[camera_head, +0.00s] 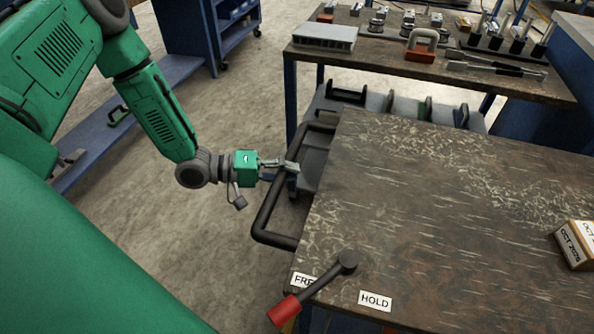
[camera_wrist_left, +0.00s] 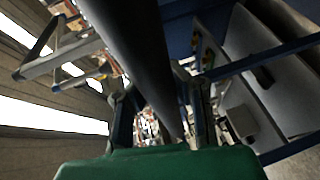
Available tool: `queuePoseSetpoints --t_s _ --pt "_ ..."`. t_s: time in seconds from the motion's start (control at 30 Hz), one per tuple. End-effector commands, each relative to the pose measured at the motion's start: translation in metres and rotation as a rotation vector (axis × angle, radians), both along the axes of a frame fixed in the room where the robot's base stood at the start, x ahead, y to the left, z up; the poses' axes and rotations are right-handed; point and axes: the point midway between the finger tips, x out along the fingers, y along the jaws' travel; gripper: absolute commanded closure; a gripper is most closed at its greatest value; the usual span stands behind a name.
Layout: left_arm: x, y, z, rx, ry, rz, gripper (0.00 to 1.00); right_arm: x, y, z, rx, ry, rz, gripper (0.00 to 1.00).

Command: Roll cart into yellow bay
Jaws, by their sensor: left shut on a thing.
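The cart (camera_head: 430,220) has a worn brown top and fills the lower right of the head view. Its dark tubular push handle (camera_head: 268,215) sticks out from its left side. My left gripper (camera_head: 291,168) is shut on this handle; the handle bar (camera_wrist_left: 140,60) also runs between the fingers in the left wrist view. A lever (camera_head: 320,286) with a red grip sits at the cart's near left corner. Its red end points to the lower left, by the partly covered "FRE..." label (camera_head: 302,280); the "HOLD" label (camera_head: 375,300) is to its right. No yellow bay shows. My right gripper is not seen.
A workbench (camera_head: 385,65) with tools stands behind the cart, close to its far edge. A box marked "OCT 2026" (camera_head: 576,245) is on the cart's right side. Blue shelving (camera_head: 205,35) stands at the back left. Bare concrete floor (camera_head: 150,220) lies left of the cart.

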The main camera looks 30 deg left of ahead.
Motion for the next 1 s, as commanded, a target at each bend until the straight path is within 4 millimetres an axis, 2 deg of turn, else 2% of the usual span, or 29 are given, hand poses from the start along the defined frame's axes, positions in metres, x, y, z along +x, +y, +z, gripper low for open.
queuePoseSetpoints --t_s 0.03,0.2,0.3,0.33,0.7,0.87,1.0 --pt "0.005 0.001 0.006 -0.006 -0.019 0.008 1.00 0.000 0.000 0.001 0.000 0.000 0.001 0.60" --pt "0.006 0.000 0.007 -0.004 -0.018 0.011 1.00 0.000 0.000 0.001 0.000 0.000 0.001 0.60" --pt "0.006 0.000 0.006 -0.003 -0.016 0.011 0.61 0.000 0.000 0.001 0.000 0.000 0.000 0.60" --pt "0.006 0.000 0.006 -0.002 -0.015 0.011 0.57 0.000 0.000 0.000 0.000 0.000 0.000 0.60" --pt "0.001 0.002 0.003 0.000 -0.005 0.006 0.57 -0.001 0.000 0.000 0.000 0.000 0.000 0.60" --pt "-0.013 0.020 0.008 0.001 -0.007 0.008 0.57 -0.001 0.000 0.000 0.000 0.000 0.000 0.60" --pt "-0.032 0.043 0.013 0.001 -0.006 0.010 0.57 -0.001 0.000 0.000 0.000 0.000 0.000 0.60"
